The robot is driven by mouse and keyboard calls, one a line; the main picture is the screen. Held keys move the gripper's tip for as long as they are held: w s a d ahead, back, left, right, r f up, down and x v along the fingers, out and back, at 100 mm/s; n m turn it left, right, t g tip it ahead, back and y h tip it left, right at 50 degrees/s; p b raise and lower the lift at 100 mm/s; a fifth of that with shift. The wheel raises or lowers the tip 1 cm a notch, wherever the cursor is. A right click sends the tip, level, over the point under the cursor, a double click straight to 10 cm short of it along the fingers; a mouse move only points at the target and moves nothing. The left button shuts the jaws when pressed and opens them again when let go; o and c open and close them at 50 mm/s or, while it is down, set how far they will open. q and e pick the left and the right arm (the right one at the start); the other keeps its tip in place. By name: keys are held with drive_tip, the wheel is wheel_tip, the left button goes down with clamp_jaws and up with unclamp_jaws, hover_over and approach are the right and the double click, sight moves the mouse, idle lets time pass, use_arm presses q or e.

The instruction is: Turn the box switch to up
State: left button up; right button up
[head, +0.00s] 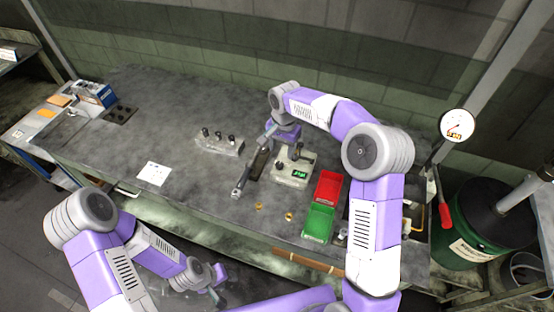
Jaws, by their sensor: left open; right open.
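The box switch appears to be on the pale control box (284,176), which stands on the grey workbench. The box has a small green display, a dark knob on its top and a dark upright lever (298,151). The switch's setting is too small to tell. My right gripper (271,138) is open just behind and left of the box, pointing down. I cannot tell whether it touches anything there. My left gripper (219,290) is open and low in front of the bench, far from the box.
A block with several dark knobs (219,143) stands left of the box. A metal bar lies between them. Red (328,186) and green (319,223) bins sit to the right. A gauge (457,125) and a red-handled lever (444,214) stand further right. The bench's left half is mostly clear.

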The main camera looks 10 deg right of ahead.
sight(280, 164)
drive_tip(key=shift+w+f+b, duration=0.25)
drive_tip(key=shift+w+f, duration=0.2)
drive_tip(key=shift+f, duration=0.2)
drive_tip(key=shift+w+f+b, duration=0.2)
drive_tip(key=shift+w+f, duration=0.25)
drive_tip(key=shift+f, duration=0.15)
drive_tip(key=shift+w+f, duration=0.1)
drive_tip(key=shift+f, duration=0.25)
use_arm(q)
drive_tip(key=shift+w+f+b, duration=0.15)
drive_tip(key=shift+w+f, duration=0.2)
drive_tip(key=shift+f, duration=0.3)
drive_tip(key=shift+w+f+b, duration=0.15)
drive_tip(key=shift+w+f, duration=0.2)
drive_tip(key=shift+f, duration=0.25)
use_arm(e)
drive_tip(key=shift+s+a+f, duration=0.1)
drive_tip(key=shift+f, duration=1.5)
drive_tip(key=shift+s+f, duration=0.1)
drive_tip(key=shift+f, duration=1.45)
drive_tip(key=shift+c, duration=0.3)
drive_tip(key=c, duration=1)
